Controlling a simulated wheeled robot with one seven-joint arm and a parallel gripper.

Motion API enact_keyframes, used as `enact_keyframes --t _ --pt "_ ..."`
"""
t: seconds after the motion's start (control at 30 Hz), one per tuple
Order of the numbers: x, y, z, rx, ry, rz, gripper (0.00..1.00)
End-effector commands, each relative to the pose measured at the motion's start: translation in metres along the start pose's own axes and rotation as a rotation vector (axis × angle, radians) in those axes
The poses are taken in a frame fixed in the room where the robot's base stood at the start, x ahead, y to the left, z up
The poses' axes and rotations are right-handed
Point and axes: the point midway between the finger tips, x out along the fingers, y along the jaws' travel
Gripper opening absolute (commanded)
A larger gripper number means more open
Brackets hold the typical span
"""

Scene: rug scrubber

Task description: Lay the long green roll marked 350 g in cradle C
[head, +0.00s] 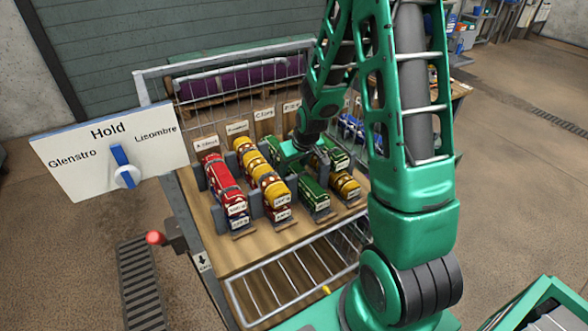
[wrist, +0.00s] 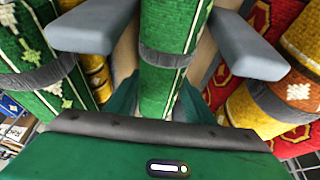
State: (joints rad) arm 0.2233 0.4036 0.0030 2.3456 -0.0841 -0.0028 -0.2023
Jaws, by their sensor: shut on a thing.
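The long green roll (head: 314,194) lies lengthwise in the third row from the left, in line with the third back label, which looks like C (head: 264,114). A small white tag is on its front end, too small to read. My gripper (head: 308,157) is over its rear part.
Red rolls (head: 220,183) and yellow rolls (head: 262,176) fill the two rows to the left. To the right lie a shorter yellow roll (head: 345,185) and a green one (head: 338,160). A purple roll (head: 240,78) lies behind the mesh. A sign (head: 110,150) reads Hold.

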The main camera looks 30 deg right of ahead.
Motion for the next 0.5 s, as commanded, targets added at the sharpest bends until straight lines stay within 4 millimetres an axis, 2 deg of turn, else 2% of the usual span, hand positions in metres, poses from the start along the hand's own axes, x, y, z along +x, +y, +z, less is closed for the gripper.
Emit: enact_keyframes --t 0.1,0.4,0.43,0.5 --pt "0.0073 0.0001 0.0029 0.0 0.001 0.0 0.15" --pt "0.0088 0.0003 0.0032 0.0 0.001 0.0 0.15" --pt "0.0086 0.0004 0.0034 0.001 0.001 0.0 0.55" --pt "0.0084 0.0005 0.0034 0.001 0.001 0.0 0.67"
